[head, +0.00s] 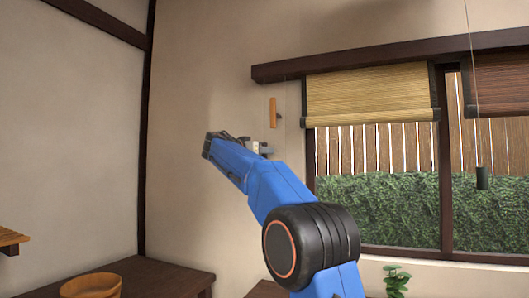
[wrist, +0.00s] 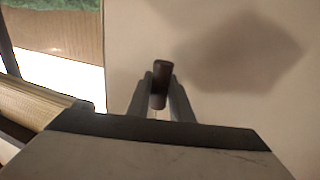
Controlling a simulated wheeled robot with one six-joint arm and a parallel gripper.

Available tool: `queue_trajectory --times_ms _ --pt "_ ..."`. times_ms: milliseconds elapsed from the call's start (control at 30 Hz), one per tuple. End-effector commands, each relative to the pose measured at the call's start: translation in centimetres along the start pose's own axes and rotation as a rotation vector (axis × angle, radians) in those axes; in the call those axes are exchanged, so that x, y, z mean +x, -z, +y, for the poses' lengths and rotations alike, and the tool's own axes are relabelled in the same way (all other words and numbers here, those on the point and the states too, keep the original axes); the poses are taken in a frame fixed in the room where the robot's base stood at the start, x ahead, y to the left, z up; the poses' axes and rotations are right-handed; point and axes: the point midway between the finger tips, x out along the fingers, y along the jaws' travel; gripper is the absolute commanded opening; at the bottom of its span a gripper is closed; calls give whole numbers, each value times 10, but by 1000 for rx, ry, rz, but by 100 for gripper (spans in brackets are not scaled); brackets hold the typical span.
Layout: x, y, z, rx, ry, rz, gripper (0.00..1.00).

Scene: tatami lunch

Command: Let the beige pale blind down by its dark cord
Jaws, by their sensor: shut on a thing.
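The beige pale blind (head: 368,96) hangs partway down over the left window pane in the head view. Its bottom bar is above the middle of the opening. Its straw-coloured slats (wrist: 38,104) also show at the left of the wrist view. My gripper (head: 260,148) is raised against the wall, just left of the blind. In the wrist view its fingers are shut on a dark cylindrical cord pull (wrist: 161,72). A thin pale line of cord runs from the pull between the fingers. The head view barely shows the pull.
An orange-brown wooden piece (head: 274,112) hangs or is fixed just above my gripper. A darker brown blind (head: 497,84) is at the right, with a dark pull (head: 482,178) on a long cord before it. A wooden bucket (head: 91,286) stands lower left.

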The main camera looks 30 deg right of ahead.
Motion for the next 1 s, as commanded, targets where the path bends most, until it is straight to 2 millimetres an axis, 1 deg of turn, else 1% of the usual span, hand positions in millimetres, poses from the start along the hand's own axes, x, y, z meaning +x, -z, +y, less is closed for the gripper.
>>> queue_trajectory --times_ms 167,267,367,467,700,767,800,1000 --pt "0 -17 0 -2 0 -1 0" --pt "0 -36 0 -5 0 -1 0" --pt "0 -61 0 -6 0 -2 0" --pt "0 -92 1 -7 0 -2 0" --pt "0 -179 0 -7 0 -3 0" --pt "0 -200 0 -7 0 -3 0" --pt "0 -215 0 -7 0 -2 0" --pt "0 -285 0 -6 0 -2 0"
